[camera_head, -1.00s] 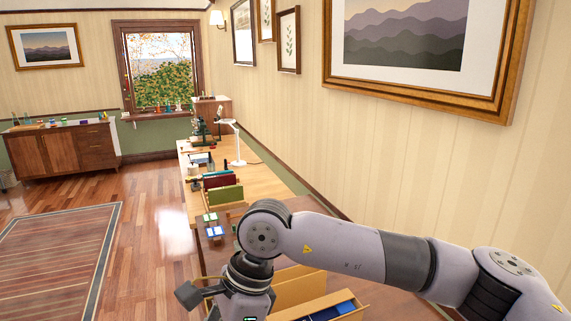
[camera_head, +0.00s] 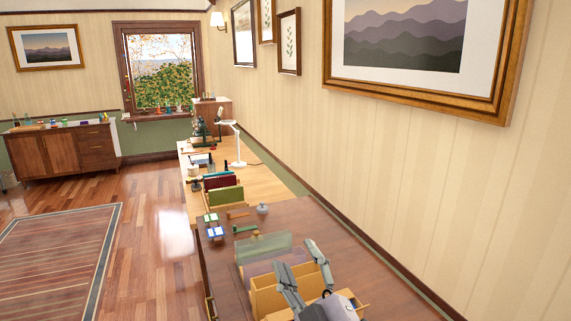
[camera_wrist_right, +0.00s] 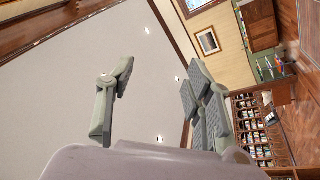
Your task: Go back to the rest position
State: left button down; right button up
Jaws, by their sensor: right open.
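My right gripper (camera_head: 304,268) is at the bottom of the head view, in front of a tan open box on the dark brown desk. Its two fingers stand apart and point up and away. In the right wrist view the gripper (camera_wrist_right: 158,95) is open, with nothing between its fingers. That wrist camera looks toward the ceiling (camera_wrist_right: 60,80) and a far wall of shelves. My left gripper does not show in either view.
The desk (camera_head: 300,217) holds the tan box (camera_head: 268,297), a greenish translucent panel (camera_head: 265,246), and small green and blue items. A lighter table (camera_head: 260,181) with a white lamp (camera_head: 236,150) runs behind it. Floor at left is clear.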

jog(key=s+d+f+m+g+h, duration=0.35)
jog(key=d+f, duration=0.25)
jog(key=f, duration=0.5)
jog(key=s+d+f+m+g+h, duration=0.35)
jog(key=d+f+m+g, duration=0.2)
jog(key=f, duration=0.55)
jog(key=s+d+f+m+g, duration=0.1)
jog(key=s+d+f+g, duration=0.1)
jog(key=s+f, duration=0.3)
jog(key=s+d+f+m+g, duration=0.1)
jog(key=s+d+f+g, duration=0.15)
jog(key=s, duration=0.55)
jog(key=s+d+f+g, duration=0.2)
jog(key=s+f+g, duration=0.15)
jog(key=s, duration=0.25)
jog(key=s+f+b, duration=0.2)
jog(key=s+f, duration=0.1)
jog(key=f, duration=2.7)
jog(key=s+d+f+g+b, duration=0.1)
jog(key=s+d+f, duration=0.2)
jog(key=s+f, duration=1.2)
jog(key=shift+s+f+g+h, duration=0.3)
jog(key=shift+s+f+g, duration=0.1)
jog(key=shift+s, duration=0.15)
